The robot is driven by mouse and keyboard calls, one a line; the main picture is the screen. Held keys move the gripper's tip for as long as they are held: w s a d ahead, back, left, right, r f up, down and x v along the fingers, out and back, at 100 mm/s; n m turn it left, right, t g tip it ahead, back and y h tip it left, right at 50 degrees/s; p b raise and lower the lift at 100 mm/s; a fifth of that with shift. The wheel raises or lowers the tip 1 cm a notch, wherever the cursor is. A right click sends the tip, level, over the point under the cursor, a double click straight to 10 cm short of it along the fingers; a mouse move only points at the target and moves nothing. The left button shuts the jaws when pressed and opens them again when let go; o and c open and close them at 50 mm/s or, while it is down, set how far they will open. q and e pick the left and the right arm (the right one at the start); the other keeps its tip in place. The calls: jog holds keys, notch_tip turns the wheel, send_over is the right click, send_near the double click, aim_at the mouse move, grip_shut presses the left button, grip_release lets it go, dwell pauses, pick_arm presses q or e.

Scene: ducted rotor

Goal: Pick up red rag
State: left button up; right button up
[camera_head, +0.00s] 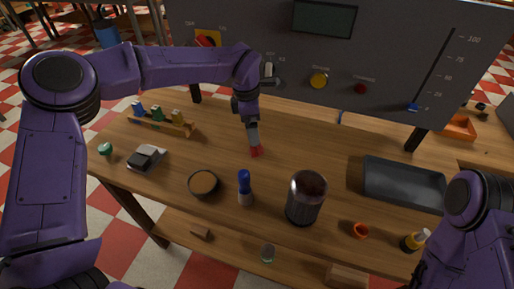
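My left gripper (254,147) points down over the middle of the wooden workbench, in front of the grey panel. A small red patch (257,152) shows at its fingertips, the only red cloth-like thing that I can make out on the bench. It is too small to tell its shape, or whether the fingers are closed on it or only touch it. My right arm shows at the lower right, but its gripper is out of view.
A blue-topped bottle (245,188), a dark ducted cylinder (305,198) and a round bowl (204,184) stand in front of the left gripper. A black tray (403,186) lies to the right. A wooden rack (163,122) stands left. The bench between the gripper and tray is mostly clear.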

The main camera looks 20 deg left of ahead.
pick_arm(q)
jog(key=f, duration=0.2)
jog(key=f+p, duration=0.1)
jog(key=f, duration=0.2)
jog(key=f+p, duration=0.1)
jog(key=f, duration=0.1)
jog(key=shift+w+d+f, duration=0.1)
jog(key=shift+d+f, duration=0.15)
jog(key=shift+d, duration=0.15)
jog(key=shift+f, duration=0.25)
jog(key=c, duration=1.1)
